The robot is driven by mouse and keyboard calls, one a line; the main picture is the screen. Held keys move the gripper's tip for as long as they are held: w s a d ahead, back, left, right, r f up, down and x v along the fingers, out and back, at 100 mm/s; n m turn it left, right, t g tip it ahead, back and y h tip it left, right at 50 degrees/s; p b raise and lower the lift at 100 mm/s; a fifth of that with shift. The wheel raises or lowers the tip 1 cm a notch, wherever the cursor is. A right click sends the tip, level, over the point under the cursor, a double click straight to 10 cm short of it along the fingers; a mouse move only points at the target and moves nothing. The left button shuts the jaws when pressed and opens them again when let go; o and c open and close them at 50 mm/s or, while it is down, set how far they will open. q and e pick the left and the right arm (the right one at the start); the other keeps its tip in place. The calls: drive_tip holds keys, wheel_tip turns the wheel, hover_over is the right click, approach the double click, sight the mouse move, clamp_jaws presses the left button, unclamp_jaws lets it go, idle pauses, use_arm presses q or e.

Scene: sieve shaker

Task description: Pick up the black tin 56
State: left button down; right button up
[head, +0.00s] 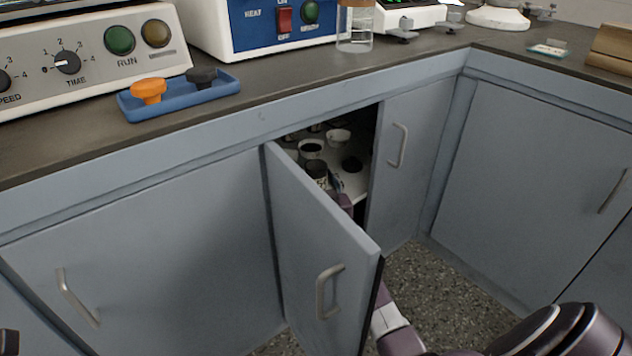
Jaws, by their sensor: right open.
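A small dark tin with a pale mark (317,170) stands inside the open cabinet, just past the top edge of the door. Its number is too small to read, so I cannot tell for sure that it is tin 56. My right arm reaches behind the open door. My right gripper (338,194) shows only in part above the door edge, close to the dark tin on its near right side. It is open, and I cannot tell whether it touches the tin. The door hides its lower part.
The open cabinet door (318,240) stands out in front of the shelf (352,185). A dark-filled cup (311,148), a pale bowl (338,136) and a dark round item (352,164) are near the tin. The countertop (285,92) above holds a blue tray (190,100) and machines.

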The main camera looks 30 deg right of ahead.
drive_tip(key=shift+c, duration=0.7)
drive_tip(key=shift+r, duration=0.1)
drive_tip(key=c, duration=1.2)
